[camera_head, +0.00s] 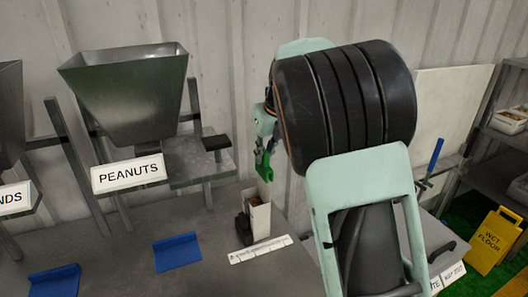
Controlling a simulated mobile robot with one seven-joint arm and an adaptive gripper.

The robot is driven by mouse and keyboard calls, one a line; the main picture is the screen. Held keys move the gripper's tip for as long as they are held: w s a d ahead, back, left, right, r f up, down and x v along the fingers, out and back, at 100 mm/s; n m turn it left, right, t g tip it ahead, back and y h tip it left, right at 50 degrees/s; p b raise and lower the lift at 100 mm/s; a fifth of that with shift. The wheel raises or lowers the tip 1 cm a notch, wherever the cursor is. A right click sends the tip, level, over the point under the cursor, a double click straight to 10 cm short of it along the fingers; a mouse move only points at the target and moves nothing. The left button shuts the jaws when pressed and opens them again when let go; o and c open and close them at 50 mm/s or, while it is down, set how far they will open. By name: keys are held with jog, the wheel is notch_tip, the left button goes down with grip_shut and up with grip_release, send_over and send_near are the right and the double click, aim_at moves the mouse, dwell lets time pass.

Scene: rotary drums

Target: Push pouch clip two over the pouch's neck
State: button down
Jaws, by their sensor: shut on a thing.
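My gripper (264,150) points down and is shut on a green pouch clip (264,170). The clip is directly above a pale, upright pouch (259,218) that stands on the grey bench. A narrow upper part, which looks like the pouch's neck (265,188), rises toward the clip. The clip's lower end is close to this neck. I cannot tell at this size whether they touch or whether the clip is around it. A small black object (243,227) stands against the pouch's left side.
A white marked strip (260,249) lies in front of the pouch. A yellow wet-floor sign (494,240) stands at right.

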aim_at(264, 167)
jog(key=shift+f+b, duration=0.7)
jog(key=shift+f, duration=1.6)
jog(key=shift+f, duration=0.1)
jog(key=c, duration=1.8)
grip_release()
jog(key=shift+c, duration=0.2)
jog(key=v, duration=1.2)
